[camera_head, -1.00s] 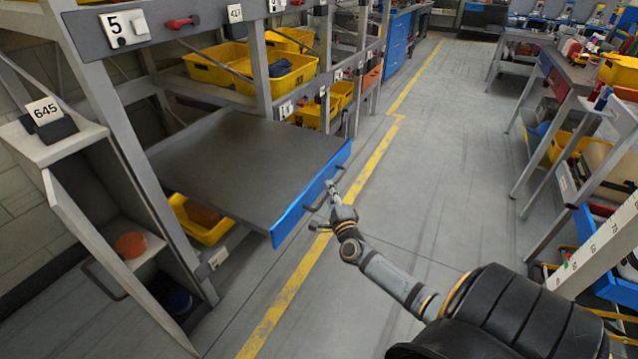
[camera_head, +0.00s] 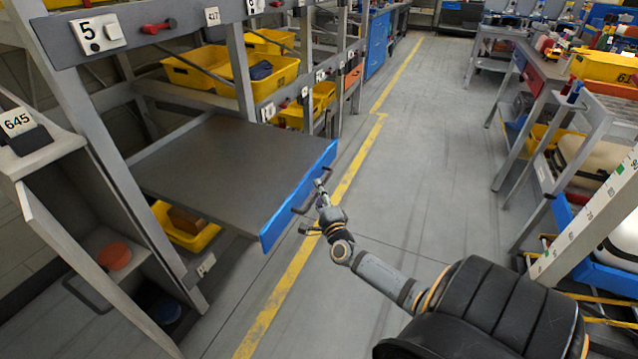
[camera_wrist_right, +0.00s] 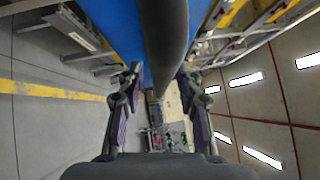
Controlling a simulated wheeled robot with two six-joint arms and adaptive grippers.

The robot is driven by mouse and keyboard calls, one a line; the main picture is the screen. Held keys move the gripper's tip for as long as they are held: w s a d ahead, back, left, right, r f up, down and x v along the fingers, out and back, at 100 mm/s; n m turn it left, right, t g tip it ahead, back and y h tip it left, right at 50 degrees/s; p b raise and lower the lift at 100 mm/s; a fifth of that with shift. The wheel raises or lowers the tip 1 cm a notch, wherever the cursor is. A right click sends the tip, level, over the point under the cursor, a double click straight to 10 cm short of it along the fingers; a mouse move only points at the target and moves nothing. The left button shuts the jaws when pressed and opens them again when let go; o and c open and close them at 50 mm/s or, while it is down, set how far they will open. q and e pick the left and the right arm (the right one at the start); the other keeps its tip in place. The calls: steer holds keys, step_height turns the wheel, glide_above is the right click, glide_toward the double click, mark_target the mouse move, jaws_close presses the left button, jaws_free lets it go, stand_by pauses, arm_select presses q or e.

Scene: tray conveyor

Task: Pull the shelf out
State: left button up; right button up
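The shelf (camera_head: 225,165) is a flat dark grey board with a blue front edge (camera_head: 297,197). It sticks out of the rack on the left, over the floor. A dark bar handle (camera_head: 297,210) is fixed on its blue front. My right gripper (camera_head: 311,207) is at this handle with its fingers spread, one toward each end of it. In the right wrist view the dark handle bar (camera_wrist_right: 165,40) runs between the two fingers (camera_wrist_right: 155,95), with gaps showing beside it. The blue front (camera_wrist_right: 115,30) is close behind it. My left gripper is not in view.
Rack posts (camera_head: 240,70) and yellow bins (camera_head: 272,75) stand behind the shelf. A yellow bin (camera_head: 190,225) sits below it. A grey cabinet with an open door (camera_head: 85,270) stands at the near left. The aisle floor (camera_head: 430,130) is clear; tables (camera_head: 540,75) line the right.

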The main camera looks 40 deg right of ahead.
steer(key=v, duration=1.2)
steer(key=s+a+f+n+g+y, duration=0.2)
steer(key=s+a+f+n+g, duration=0.3)
steer(key=f, duration=0.7)
steer(key=s+a+f+n+g+y, duration=0.25)
steer(key=f+n, duration=0.45)
steer(key=f, duration=0.4)
steer(key=s+a+f+n+g+y, duration=0.2)
steer(key=s+f+n, duration=0.3)
steer(key=f, duration=0.7)
steer(key=s+a+f+n+g, duration=0.25)
steer(key=s+f+n, duration=0.2)
steer(key=s, duration=0.25)
steer(key=s+a+f+n+g, duration=0.2)
steer(key=s+f+n+g, duration=0.15)
steer(key=s+f, duration=0.2)
arm_select(q)
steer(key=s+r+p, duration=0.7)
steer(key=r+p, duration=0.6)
steer(key=p, duration=0.4)
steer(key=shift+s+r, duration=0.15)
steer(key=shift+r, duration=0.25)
arm_select(e)
steer(key=s+r+g, duration=0.1)
steer(key=s+r, duration=0.7)
steer(key=r, duration=0.6)
steer(key=shift+s, duration=0.4)
